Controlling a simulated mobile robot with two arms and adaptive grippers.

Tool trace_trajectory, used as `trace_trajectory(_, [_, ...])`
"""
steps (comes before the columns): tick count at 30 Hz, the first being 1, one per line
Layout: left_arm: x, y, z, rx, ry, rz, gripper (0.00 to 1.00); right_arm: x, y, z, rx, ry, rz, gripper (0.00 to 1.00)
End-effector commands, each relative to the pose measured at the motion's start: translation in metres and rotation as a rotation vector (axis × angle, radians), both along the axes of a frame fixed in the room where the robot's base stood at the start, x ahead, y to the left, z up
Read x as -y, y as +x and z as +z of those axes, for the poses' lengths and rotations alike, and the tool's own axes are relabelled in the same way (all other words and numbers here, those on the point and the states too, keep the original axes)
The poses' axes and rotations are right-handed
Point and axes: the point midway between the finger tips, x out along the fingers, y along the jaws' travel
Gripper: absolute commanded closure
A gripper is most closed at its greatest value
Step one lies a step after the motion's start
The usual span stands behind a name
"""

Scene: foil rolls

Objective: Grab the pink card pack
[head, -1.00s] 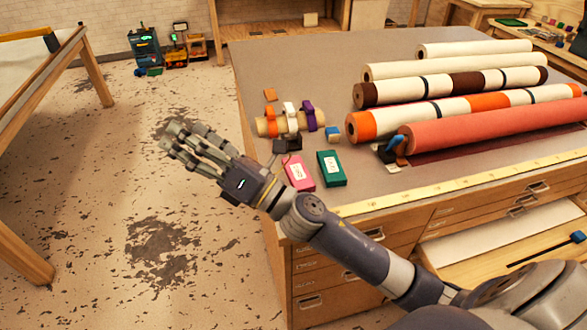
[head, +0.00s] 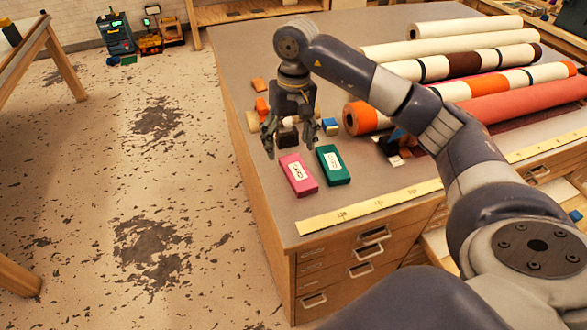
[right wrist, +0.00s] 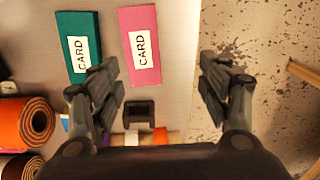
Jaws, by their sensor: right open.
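The pink card pack (head: 298,175) lies flat near the front left corner of the table, with a white label. In the right wrist view the pink card pack (right wrist: 147,46) lies ahead of the fingertips, nearer the left finger. A green card pack (head: 333,165) lies just to its right in the head view; the right wrist view shows it too (right wrist: 79,44). My right gripper (head: 292,150) points down above the table, just behind the pink pack. Its fingers (right wrist: 165,75) are apart with nothing between them. My left gripper is not in view.
Several fabric rolls (head: 450,65) lie along the table's right side. Behind my right gripper is a small roll with coloured bands, partly hidden. A yellow ruler (head: 370,206) runs along the front edge. A small blue block (head: 330,126) sits nearby.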

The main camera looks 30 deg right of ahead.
Motion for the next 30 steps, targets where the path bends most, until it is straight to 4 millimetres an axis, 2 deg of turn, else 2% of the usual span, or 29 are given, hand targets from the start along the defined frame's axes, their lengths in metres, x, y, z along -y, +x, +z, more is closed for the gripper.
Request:
trace_trajectory(2, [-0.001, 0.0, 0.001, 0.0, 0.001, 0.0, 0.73, 0.014, -0.002, 0.004, -0.013, -0.045, 0.008, 0.3])
trace_trajectory(5, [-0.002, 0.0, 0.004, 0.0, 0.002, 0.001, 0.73, 0.021, -0.004, -0.003, -0.024, -0.067, 0.012, 0.3])
trace_trajectory(12, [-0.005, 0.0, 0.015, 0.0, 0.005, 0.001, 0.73, 0.021, -0.004, -0.039, -0.025, -0.066, 0.011, 0.3])
trace_trajectory(20, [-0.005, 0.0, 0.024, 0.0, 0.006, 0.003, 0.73, 0.021, -0.005, -0.056, -0.023, -0.064, 0.012, 0.3])
trace_trajectory(25, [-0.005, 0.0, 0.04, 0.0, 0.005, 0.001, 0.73, 0.022, -0.008, -0.076, -0.025, -0.063, 0.011, 0.3])
trace_trajectory(30, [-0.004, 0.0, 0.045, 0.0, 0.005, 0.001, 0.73, 0.022, -0.007, -0.097, -0.022, -0.063, 0.011, 0.3])
